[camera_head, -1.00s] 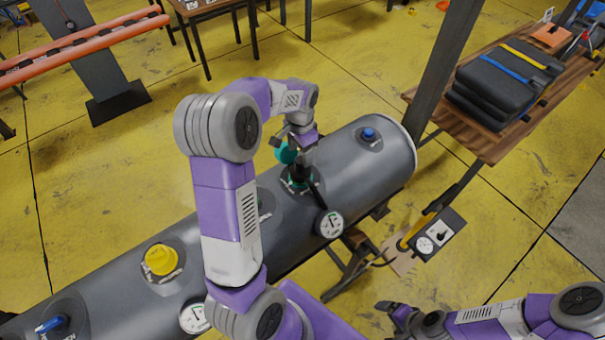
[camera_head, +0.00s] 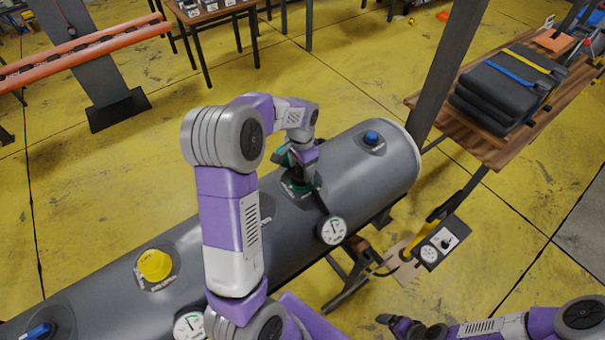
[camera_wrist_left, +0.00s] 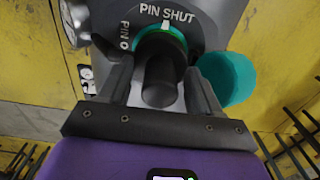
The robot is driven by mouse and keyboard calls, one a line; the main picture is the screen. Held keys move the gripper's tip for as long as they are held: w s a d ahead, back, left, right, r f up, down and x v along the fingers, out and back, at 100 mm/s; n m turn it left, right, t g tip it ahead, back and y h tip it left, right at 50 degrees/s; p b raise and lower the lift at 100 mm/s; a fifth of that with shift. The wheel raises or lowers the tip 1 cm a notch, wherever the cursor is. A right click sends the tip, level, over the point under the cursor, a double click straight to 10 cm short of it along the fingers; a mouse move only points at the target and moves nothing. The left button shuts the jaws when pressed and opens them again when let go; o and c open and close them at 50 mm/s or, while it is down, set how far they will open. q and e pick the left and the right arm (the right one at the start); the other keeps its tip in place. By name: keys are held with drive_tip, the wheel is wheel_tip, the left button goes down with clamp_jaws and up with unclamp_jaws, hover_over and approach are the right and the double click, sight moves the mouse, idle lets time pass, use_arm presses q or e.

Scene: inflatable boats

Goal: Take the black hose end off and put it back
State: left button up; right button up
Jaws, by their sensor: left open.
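The black hose end (camera_wrist_left: 160,82) stands in a green-ringed valve (camera_wrist_left: 160,42) on the grey boat tube (camera_head: 350,175), beside the words PIN SHUT. My left gripper (camera_wrist_left: 157,70) is open, with one finger on each side of the black hose end. I cannot tell whether the fingers touch it. In the head view my left gripper (camera_head: 300,168) is over the valve and hides most of the hose end. A teal cap (camera_wrist_left: 228,78) is just right of the right finger in the wrist view. My right gripper (camera_head: 400,324) is low at the right, its jaws unclear.
A yellow cap (camera_head: 155,264) and a blue cap (camera_head: 371,137) sit on the tube. A gauge (camera_head: 332,230) hangs at its near side. A box with a dial (camera_head: 440,243) stands right of it. A wooden bench (camera_head: 500,150) holds dark folded things (camera_head: 500,90).

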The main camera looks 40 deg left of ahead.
use_arm(q)
drive_tip(key=shift+c, duration=0.2)
drive_tip(key=c, duration=1.1)
drive_tip(key=n, duration=0.4)
drive_tip(key=shift+c, duration=0.2)
drive_tip(key=shift+n, duration=0.7)
drive_tip(key=shift+n+p, duration=0.45)
drive_tip(key=shift+n, duration=0.95)
drive_tip(key=n, duration=0.2)
drive_tip(key=shift+n+p, duration=0.3)
drive_tip(key=shift+p, duration=0.1)
drive_tip(key=shift+n, duration=0.7)
